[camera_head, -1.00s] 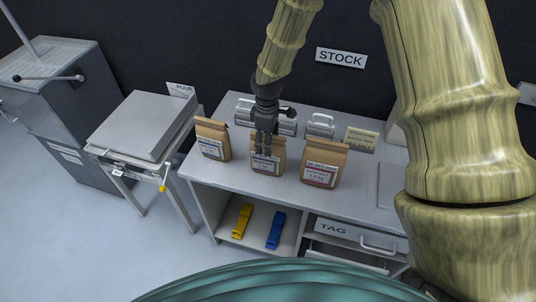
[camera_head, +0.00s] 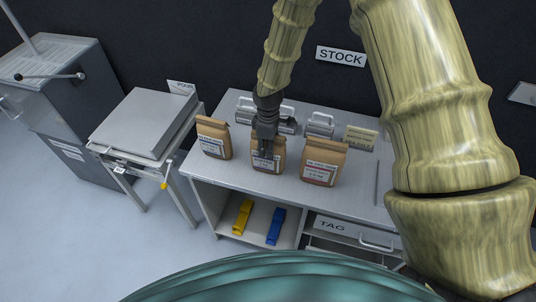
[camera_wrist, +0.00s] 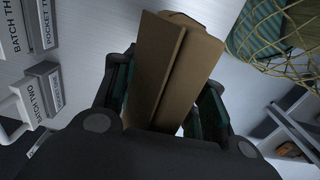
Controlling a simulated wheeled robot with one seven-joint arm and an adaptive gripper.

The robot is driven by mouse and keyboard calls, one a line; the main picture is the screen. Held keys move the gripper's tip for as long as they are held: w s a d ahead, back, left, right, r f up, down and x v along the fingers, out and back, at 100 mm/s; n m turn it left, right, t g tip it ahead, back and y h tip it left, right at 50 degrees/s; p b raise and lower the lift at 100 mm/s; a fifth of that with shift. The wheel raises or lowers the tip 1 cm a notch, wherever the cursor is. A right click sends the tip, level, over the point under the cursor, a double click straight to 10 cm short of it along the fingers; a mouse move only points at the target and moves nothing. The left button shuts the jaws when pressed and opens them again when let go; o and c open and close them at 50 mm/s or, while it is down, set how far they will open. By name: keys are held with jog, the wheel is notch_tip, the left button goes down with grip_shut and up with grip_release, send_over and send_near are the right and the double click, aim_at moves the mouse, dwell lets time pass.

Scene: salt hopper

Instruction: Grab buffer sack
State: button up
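Three brown paper sacks with printed labels stand upright in a row on the grey bench: a left sack (camera_head: 213,139), a middle sack (camera_head: 267,163) and a right sack (camera_head: 324,163). The labels are too small to read surely, so I cannot tell which is the buffer sack. My gripper (camera_head: 265,150) is over the middle sack, pointing down and partly hiding it. In the wrist view, the folded top of a brown sack (camera_wrist: 165,65) lies between my two dark fingers (camera_wrist: 160,105). The fingers are apart, with a small light gap beside the right one.
Metal scoop-like containers (camera_head: 320,125) and a label block (camera_head: 360,138) stand behind the sacks. Below are a yellow clip (camera_head: 242,217), a blue clip (camera_head: 276,227) and a TAG drawer (camera_head: 350,230). A scale-like table (camera_head: 140,125) stands left.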

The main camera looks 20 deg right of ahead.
grip_shut()
jog(key=shift+w+r, duration=0.1)
